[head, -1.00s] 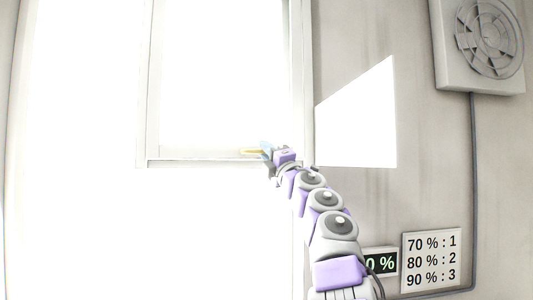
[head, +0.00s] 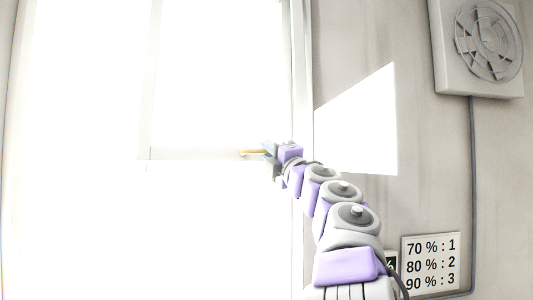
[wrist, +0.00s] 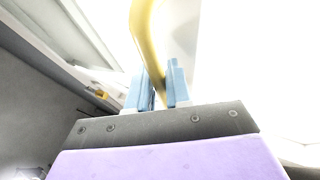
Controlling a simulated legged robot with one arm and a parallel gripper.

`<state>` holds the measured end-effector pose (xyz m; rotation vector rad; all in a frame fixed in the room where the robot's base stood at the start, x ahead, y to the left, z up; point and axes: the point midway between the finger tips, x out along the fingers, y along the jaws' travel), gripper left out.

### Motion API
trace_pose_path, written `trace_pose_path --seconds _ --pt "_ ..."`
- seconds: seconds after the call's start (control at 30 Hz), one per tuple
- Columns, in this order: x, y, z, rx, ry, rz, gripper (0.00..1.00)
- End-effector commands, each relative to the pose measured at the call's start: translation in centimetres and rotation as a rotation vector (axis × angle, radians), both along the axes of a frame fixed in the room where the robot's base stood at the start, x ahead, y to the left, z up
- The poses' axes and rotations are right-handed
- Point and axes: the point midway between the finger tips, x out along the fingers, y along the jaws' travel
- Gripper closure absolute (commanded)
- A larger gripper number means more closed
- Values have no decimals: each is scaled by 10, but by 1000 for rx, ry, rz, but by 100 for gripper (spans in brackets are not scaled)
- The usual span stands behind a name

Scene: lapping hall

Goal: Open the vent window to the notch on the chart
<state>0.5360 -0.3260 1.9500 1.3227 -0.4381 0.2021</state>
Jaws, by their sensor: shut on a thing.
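The vent window (head: 150,153) is the upper pane in the head view, its pale frame almost washed out by glare. I cannot tell how far it stands open. A yellow handle (head: 250,153) sits at its lower edge. My gripper (head: 268,151) is at this handle; in the wrist view its blue fingertips (wrist: 160,88) are closed around the yellow bar (wrist: 146,40). The chart (head: 431,263) on the wall reads 70 % : 1, 80 % : 2, 90 % : 3. A dark display (head: 391,262) beside it is mostly hidden by my arm; only part of a % sign shows.
A round fan (head: 489,40) in a square housing is on the wall at upper right, with a cable (head: 472,180) running down past the chart. A bright light patch (head: 360,125) lies on the wall right of the window. The wall between is bare.

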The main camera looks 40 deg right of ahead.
Motion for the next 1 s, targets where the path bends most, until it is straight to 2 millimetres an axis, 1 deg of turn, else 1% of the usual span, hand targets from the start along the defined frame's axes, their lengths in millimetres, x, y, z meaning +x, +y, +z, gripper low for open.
trace_pose_path --seconds 0.07,0.33,0.5,0.8,0.83,0.9,1.0 --pt "-9 5 5 5 13 -3 100" --pt "-32 19 9 31 45 -3 100" --pt "-37 23 8 36 53 1 100" --pt "-36 23 6 37 55 2 100" --pt "-35 23 6 37 55 2 79" --pt "-35 23 6 37 55 2 75" --pt "-35 23 6 37 54 1 75"
